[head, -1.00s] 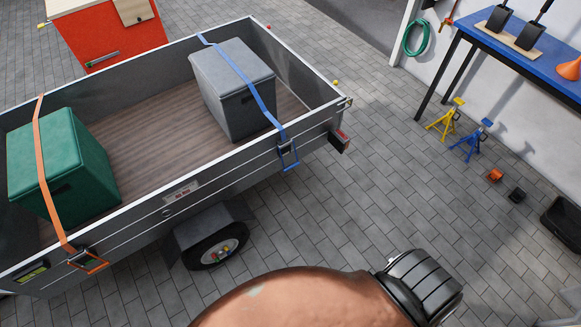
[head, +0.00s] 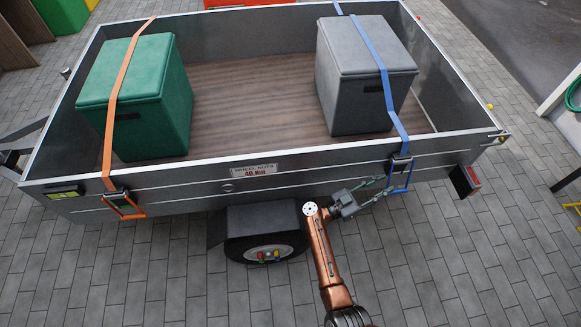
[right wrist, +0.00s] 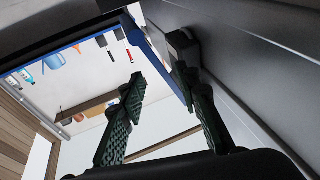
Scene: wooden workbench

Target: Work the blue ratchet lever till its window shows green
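The blue ratchet lever (head: 399,189) is a blue loop below a dark ratchet body (head: 401,163) on the trailer's side wall, at the lower end of the blue strap (head: 386,88). My right gripper (head: 380,190) is at the lever, just left of it in the head view. In the right wrist view its fingers (right wrist: 160,88) are apart, with the blue lever (right wrist: 163,58) running between them, nearer the right finger. Contact is unclear. No window colour on the blue ratchet can be made out. My left gripper is not in view.
The trailer's side wall (head: 330,160) is close to my right gripper. An orange strap (head: 112,100) with its orange lever (head: 127,207) holds a green box (head: 155,95). The blue strap crosses a grey box (head: 350,75). A wheel (head: 265,247) sits below.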

